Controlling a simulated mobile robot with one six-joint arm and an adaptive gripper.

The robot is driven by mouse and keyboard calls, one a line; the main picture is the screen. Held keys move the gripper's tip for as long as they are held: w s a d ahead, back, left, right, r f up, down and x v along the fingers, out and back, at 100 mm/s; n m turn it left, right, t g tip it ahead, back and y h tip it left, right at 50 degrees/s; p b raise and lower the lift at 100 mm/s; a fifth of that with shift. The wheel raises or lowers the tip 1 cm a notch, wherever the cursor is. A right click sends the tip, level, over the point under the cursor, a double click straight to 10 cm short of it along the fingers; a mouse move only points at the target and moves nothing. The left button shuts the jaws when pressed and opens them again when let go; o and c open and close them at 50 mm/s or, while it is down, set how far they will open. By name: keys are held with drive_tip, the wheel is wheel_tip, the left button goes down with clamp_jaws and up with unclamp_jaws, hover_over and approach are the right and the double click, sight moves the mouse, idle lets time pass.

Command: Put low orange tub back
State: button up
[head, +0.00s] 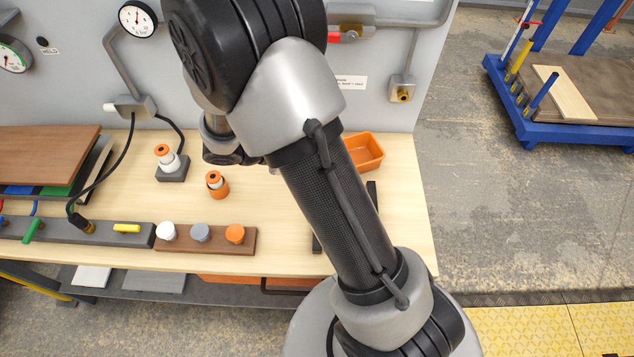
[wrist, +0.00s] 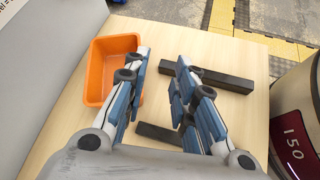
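The low orange tub (head: 365,151) sits upright on the wooden bench near its back right, partly hidden by my arm in the head view. In the wrist view the tub (wrist: 101,52) is at the upper left and looks empty. My gripper (wrist: 162,57) is open with nothing between its fingers. Its left finger overlaps the tub's right edge in the picture; I cannot tell if they touch. In the head view my gripper is hidden behind my arm.
Two dark bars lie on the bench, one beyond my fingers (wrist: 222,80) and one under them (wrist: 152,134). Orange-and-white fittings (head: 217,185) and a brown block with knobs (head: 205,240) stand to the left. A grey wall panel (head: 385,110) rises behind the tub.

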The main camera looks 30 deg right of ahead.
drive_tip(key=s+a+r+m+t+y, duration=0.7)
drive_tip(key=s+a+r+m+y, duration=0.4)
drive_tip(key=r, duration=0.5)
drive_tip(key=shift+s+a+r+m, duration=0.25)
drive_tip(key=shift+s+a+m, duration=0.35)
drive_tip(key=shift+s+a, duration=0.75)
drive_tip(key=shift+s+d, duration=0.3)
drive_tip(key=shift+d, duration=0.05)
